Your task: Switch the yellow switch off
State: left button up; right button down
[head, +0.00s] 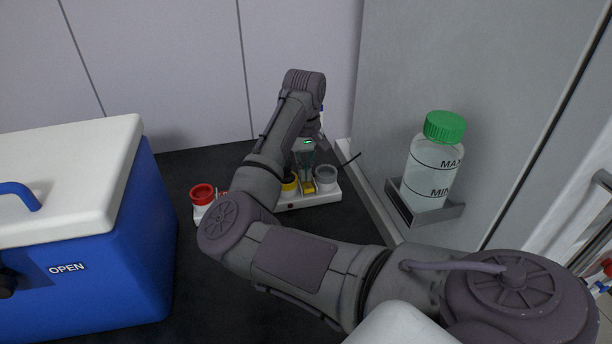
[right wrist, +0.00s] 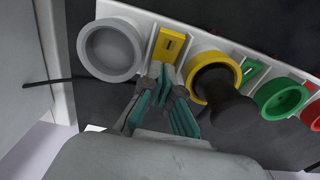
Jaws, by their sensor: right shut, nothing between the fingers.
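The yellow switch (right wrist: 171,45) is a small yellow rocker set in a white power strip (right wrist: 133,12), between a grey socket (right wrist: 111,51) and a yellow socket (right wrist: 196,66). It also shows in the head view (head: 308,187). My right gripper (right wrist: 162,78) is shut and empty, with its teal-padded fingers pointing at the strip. Its fingertips are just below the yellow switch in the right wrist view; I cannot tell if they touch it. In the head view this gripper (head: 305,165) is directly above the switch. My left gripper is not in view.
A black plug (right wrist: 230,103) is in the yellow socket. Green switch (right wrist: 251,71) and green socket (right wrist: 282,98) follow along the strip. A blue cooler box (head: 110,255) stands left. A green-capped bottle (head: 432,165) sits in a wall holder at right.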

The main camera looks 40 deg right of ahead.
jog(key=shift+r+p, duration=1)
jog(key=shift+r, duration=2.35)
